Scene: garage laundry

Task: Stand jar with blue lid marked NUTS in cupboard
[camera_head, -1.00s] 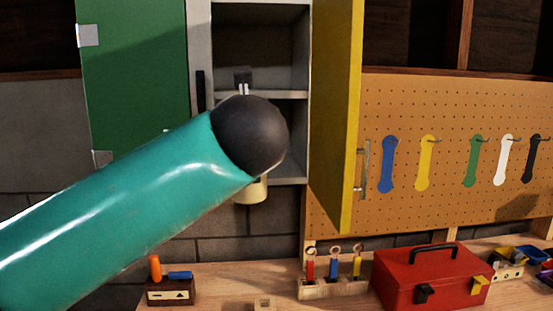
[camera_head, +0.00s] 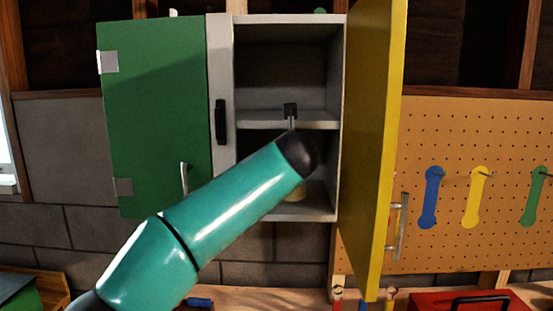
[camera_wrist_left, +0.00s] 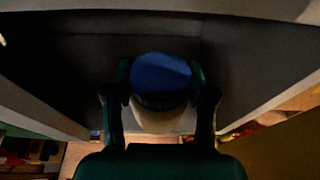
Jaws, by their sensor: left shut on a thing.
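The jar (camera_wrist_left: 158,118) has a blue lid (camera_wrist_left: 161,78) and a pale body. My left gripper (camera_wrist_left: 163,90) is shut on it, with a dark finger on each side. In the head view my teal left arm hides the gripper and most of the jar. A cream patch of the jar (camera_head: 295,190) shows below the arm, in front of or inside the cupboard's lower compartment. The grey cupboard (camera_head: 337,160) has an upper and a lower compartment. I cannot tell whether the jar touches its floor. No lid marking is readable. My right gripper is not in view.
The yellow door (camera_head: 372,140) stands open on the right. The green door (camera_head: 150,110) is on the left. The upper compartment (camera_head: 285,65) looks empty. A pegboard (camera_head: 460,240) hangs right of the yellow door. A red toolbox (camera_head: 430,303) stands on the bench below.

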